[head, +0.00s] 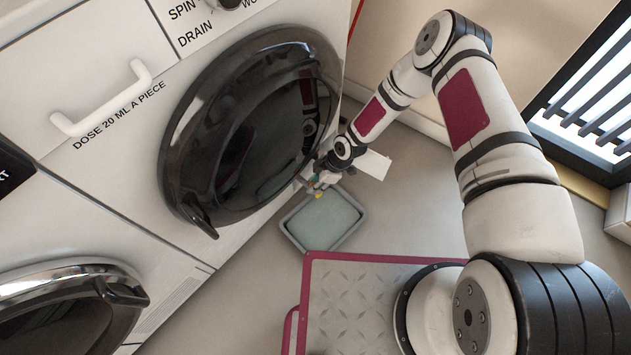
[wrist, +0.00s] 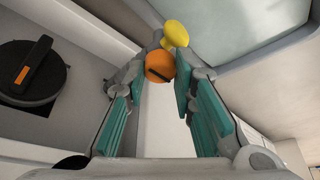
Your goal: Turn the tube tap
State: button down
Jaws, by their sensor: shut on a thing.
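The tube tap shows in the wrist view as a round orange piece (wrist: 160,66) with a dark slot across its face. A yellow knob (wrist: 175,32) is just beyond it. My gripper (wrist: 160,82) has its teal-padded fingers on either side of the orange piece and is shut on it. In the head view my gripper (head: 318,182) is low at the front of the washing machine, below its dark round door (head: 250,125). Only a small yellow spot (head: 319,194) of the tap shows there. The tube behind the tap is mostly hidden.
A grey tray (head: 352,238) with a pale greenish inside lies on the floor just below my gripper. A second machine door (head: 60,310) is at lower left.

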jog(key=c, duration=1.3)
grip_release()
jog(key=shift+c, duration=0.2)
jog(key=v, duration=1.2)
jog(key=shift+w+r, duration=0.1)
